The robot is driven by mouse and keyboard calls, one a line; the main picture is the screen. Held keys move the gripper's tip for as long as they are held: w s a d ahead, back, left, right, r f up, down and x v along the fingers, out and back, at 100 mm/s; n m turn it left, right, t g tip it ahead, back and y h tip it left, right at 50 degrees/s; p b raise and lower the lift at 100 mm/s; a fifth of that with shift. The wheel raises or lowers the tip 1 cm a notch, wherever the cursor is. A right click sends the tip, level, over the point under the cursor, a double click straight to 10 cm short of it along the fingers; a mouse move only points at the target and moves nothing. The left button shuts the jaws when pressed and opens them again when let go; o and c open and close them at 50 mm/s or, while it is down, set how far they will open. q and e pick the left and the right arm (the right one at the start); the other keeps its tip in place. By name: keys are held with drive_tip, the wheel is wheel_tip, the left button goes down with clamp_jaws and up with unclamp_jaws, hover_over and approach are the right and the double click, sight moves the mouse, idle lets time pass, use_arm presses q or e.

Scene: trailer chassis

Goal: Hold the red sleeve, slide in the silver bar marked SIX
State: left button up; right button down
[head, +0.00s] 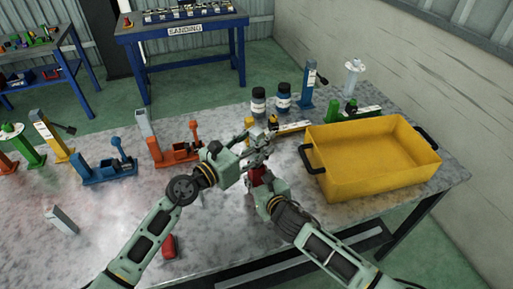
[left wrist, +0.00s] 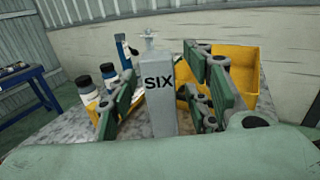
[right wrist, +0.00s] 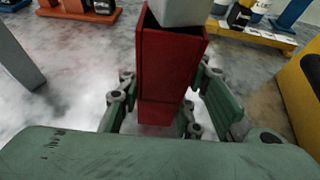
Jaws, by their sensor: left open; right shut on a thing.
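The red sleeve (right wrist: 165,75) stands upright in the right wrist view, its open top facing up. My right gripper (right wrist: 160,115) is shut on its lower part. The silver bar (left wrist: 160,100), marked SIX in black, is upright in the left wrist view. Its lower end (right wrist: 180,10) shows at the sleeve's mouth in the right wrist view; how deep it sits is hidden. My left gripper (left wrist: 158,95) is open, with its fingers on both sides of the bar and gaps showing. In the head view my left gripper (head: 252,155) is just above the red sleeve (head: 260,177).
A yellow bin (head: 365,165) with black handles stands close on the right. Another silver bar (head: 61,220) and a red piece (head: 168,247) lie at the table's front left. Blue (head: 105,172) and orange (head: 175,155) fixtures and dark-capped bottles (head: 283,97) stand behind.

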sight(258, 130)
use_arm(q)
drive_tip(key=shift+c, duration=0.2)
clamp_jaws()
drive_tip(key=shift+r, duration=0.1)
wheel_tip(258, 130, up, 9)
drive_tip(key=shift+r, duration=0.15)
drive_tip(key=shift+w+d+f+m+g+h, duration=0.15)
drive_tip(key=shift+f+m+g+h, duration=0.15)
drive_tip(key=shift+f+g, duration=0.15)
drive_tip(key=shift+d+f+m+g+h, duration=0.1)
drive_tip(key=shift+f+m+g+h, duration=0.25)
drive_tip(key=shift+f, duration=0.15)
drive_tip(key=shift+f+m+g+h, duration=0.55)
drive_tip(key=shift+m+g, duration=0.1)
drive_tip(key=shift+g, duration=0.25)
drive_tip(key=shift+m+g, duration=0.3)
drive_tip(key=shift+g, duration=0.1)
drive_tip(key=shift+s+a+r+m+g+h, duration=0.2)
drive_tip(key=shift+a+r+m+g+h, duration=0.1)
drive_tip(key=shift+m+g+h, duration=0.3)
